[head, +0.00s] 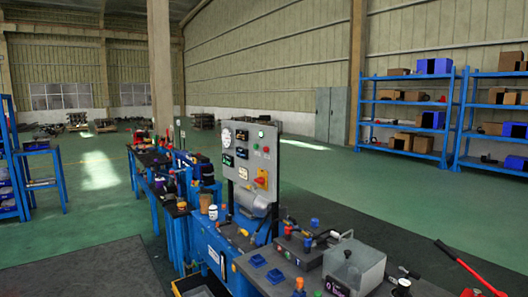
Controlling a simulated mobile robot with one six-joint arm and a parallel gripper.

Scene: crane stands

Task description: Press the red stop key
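A grey upright control panel (251,160) stands near the middle of the head view, on a blue machine bench. Small green and red spots show just below that button. A red handle on a yellow plate (262,180) sits lower on the panel. Which of the red parts is the stop key, I cannot tell at this size. My gripper is not in view.
A red lever (468,266) slants at the right. Blue shelves (459,115) stand far right. Green floor (330,185) is open behind; a dark mat (85,268) lies left.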

